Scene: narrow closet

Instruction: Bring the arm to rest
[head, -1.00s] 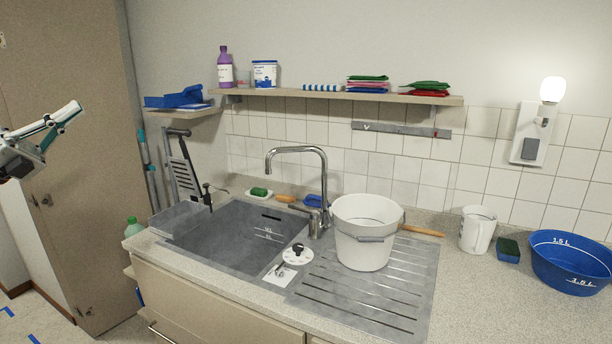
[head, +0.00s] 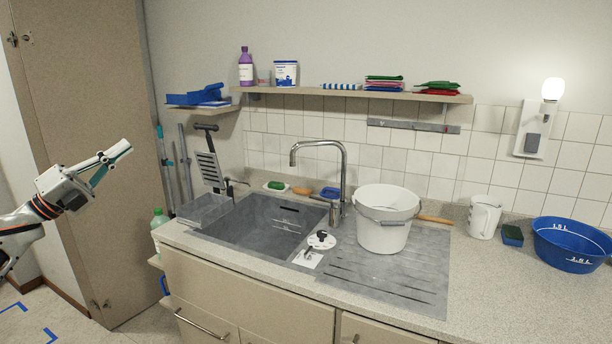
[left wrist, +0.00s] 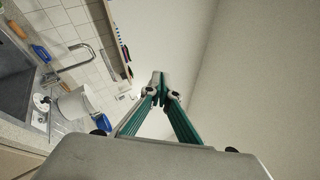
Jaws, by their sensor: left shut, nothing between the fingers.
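My left gripper (head: 118,153) is at the left of the head view, in front of the tall beige cabinet door. It is raised, tilted up to the right, and its fingers are shut with nothing between them. In the left wrist view its closed fingertips (left wrist: 159,82) point towards bare wall. The gripper is apart from the sink and everything on the counter. Its forearm reaches in from the left edge. My right gripper is not in view.
The sink (head: 262,224) and counter are right of the arm. A blue basin (head: 572,245) stands at the far right. A shelf (head: 350,94) holds bottles and cloths. A green bottle (head: 159,217) stands beside the counter.

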